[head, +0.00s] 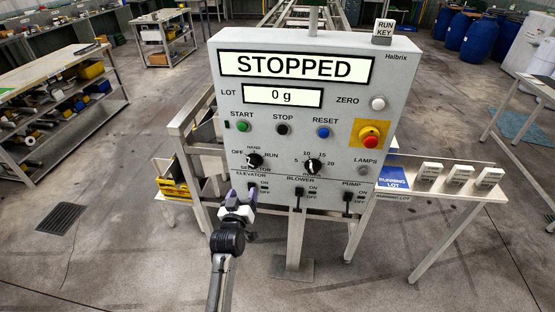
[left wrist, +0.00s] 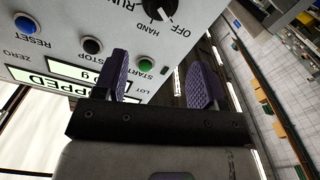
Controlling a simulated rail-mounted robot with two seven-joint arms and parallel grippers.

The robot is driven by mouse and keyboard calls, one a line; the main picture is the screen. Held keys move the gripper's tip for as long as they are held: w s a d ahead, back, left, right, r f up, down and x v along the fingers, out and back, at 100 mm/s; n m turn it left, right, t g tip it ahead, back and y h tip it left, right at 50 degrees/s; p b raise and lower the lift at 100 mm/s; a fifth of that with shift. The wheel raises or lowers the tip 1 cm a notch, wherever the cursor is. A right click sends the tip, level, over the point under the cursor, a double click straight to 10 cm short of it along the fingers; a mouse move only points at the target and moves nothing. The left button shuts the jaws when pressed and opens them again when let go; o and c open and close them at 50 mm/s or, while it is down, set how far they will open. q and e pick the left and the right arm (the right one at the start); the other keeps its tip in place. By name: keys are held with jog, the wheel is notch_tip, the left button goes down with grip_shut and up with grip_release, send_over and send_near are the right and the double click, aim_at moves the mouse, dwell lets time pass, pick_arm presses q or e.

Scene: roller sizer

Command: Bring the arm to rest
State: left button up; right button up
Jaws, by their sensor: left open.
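My left gripper (head: 241,196) is in front of the lower left of the grey control panel (head: 215,100), close to the elevator switch (head: 252,187). I cannot tell whether it touches the panel. In the left wrist view its two purple pads (left wrist: 160,72) are apart, with nothing seen held between them. The wrist view also shows the green start button (left wrist: 146,65) and the selector knob (left wrist: 158,8). The panel's large display (head: 297,67) reads STOPPED and the lot display (head: 282,96) reads 0 g. My right gripper is not in view.
Blower (head: 299,194) and pump (head: 348,198) switches line the panel's lower edge. A red emergency button (head: 369,137) is at its right. Open floor lies in front.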

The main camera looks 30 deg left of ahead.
pick_arm(q)
notch_tip(320, 180, down, 4)
jog(key=d+m+g+h, duration=0.1)
jog(key=d+g+h, duration=0.1)
jog(key=g+h, duration=0.1)
jog(key=s+d+r+m+g+h, duration=0.2)
jog(key=s+d+r+m+g, duration=0.1)
jog(key=s+d+r, duration=0.2)
jog(key=s+d+f+m+g+h, duration=0.1)
jog(key=s+d+m+g+h, duration=0.1)
jog(key=s+d, duration=0.6)
jog(key=s+d+f+m+g, duration=0.15)
jog(key=s+f, duration=0.25)
jog(key=s, duration=0.4)
jog(key=s+f+m+g, duration=0.1)
jog(key=s+f+g, duration=0.1)
jog(key=s+f, duration=0.5)
jog(key=s+d+f+m+g, duration=0.1)
jog(key=s+f+g, duration=0.1)
jog(key=s, duration=0.8)
notch_tip(320, 180, up, 30)
jog(key=p, duration=3)
jog(key=shift+w+r, duration=0.2)
jog(key=shift+w, duration=0.15)
jog(key=shift+t, duration=0.25)
